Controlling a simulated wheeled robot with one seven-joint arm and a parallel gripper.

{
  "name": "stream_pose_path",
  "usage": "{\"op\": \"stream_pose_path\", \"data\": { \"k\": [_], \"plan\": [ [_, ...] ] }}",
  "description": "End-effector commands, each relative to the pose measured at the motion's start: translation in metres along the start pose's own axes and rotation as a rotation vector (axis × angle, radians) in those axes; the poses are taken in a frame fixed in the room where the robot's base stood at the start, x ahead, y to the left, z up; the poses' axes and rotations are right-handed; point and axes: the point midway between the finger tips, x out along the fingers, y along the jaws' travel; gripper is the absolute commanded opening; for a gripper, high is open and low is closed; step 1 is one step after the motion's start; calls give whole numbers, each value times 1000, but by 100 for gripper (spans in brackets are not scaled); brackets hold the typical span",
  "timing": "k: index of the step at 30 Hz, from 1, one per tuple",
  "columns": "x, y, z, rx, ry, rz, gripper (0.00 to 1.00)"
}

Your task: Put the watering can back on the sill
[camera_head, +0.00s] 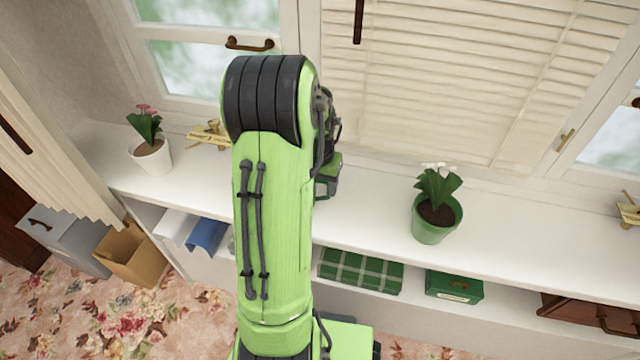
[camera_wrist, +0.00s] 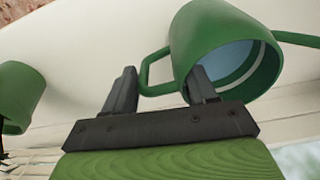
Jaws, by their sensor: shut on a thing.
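The green watering can (camera_wrist: 215,28) shows in the wrist view, with its open mouth towards the camera, a loop handle on its left and a thin spout running off to the right. My gripper (camera_wrist: 163,78) is shut on it at the handle side, one finger left of the handle and the other by the mouth's rim. The white sill (camera_head: 375,205) runs across the head view below the windows. The can is over its white surface in the wrist view; I cannot tell whether they touch.
A green pot with white flowers (camera_head: 434,220) stands on the sill to the right, and a white pot with pink flowers (camera_head: 152,158) to the left. The sill between arm and green pot is clear.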

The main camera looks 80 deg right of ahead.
Motion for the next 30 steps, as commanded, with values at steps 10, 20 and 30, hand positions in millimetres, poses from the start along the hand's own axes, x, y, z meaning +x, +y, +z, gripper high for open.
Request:
{"op": "stream_pose_path", "data": {
  "k": [10, 20, 30],
  "plan": [
    [2, 0, 0, 0, 0, 0, 81],
    [-6, 0, -1, 0, 2, -1, 81],
    [-94, -1, -1, -1, 5, -2, 81]
  ]
}}
